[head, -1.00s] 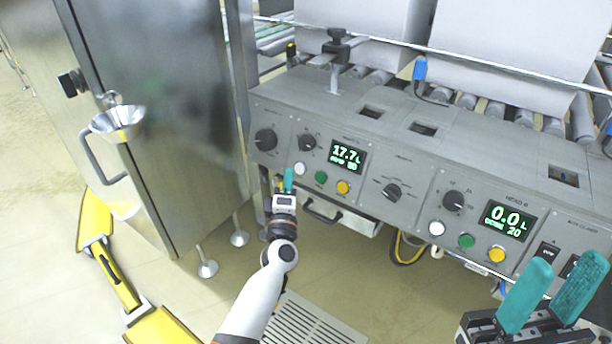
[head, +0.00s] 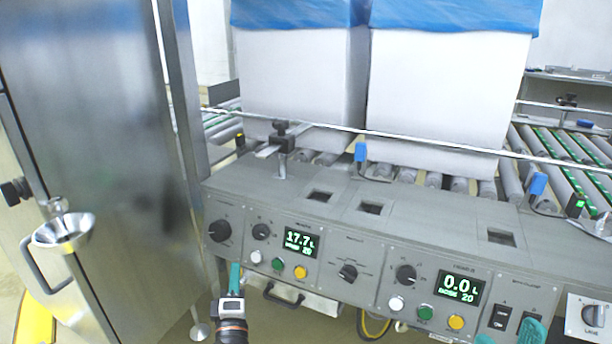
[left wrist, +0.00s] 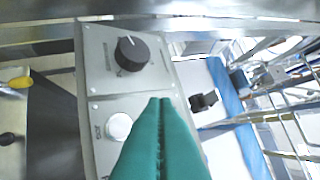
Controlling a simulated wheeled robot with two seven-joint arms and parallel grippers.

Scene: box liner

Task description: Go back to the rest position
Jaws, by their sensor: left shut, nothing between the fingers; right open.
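My left gripper (head: 235,278) is low in the head view, in front of the left end of the grey control panel (head: 330,222). Its teal fingers are closed together with nothing between them. They also fill the lower middle of the left wrist view (left wrist: 160,140), with a dark knob (left wrist: 132,54) and a white button (left wrist: 119,126) beyond them. My right gripper (head: 510,338) shows only as teal fingertips at the bottom right edge of the head view. The tips stand apart, and the rest is cut off by the frame.
Two white boxes with blue liners (head: 448,90) stand on the roller conveyor (head: 458,184) behind the panel. A steel cabinet (head: 95,130) with a metal funnel (head: 64,232) is at the left. A metal rail (head: 400,138) runs in front of the boxes.

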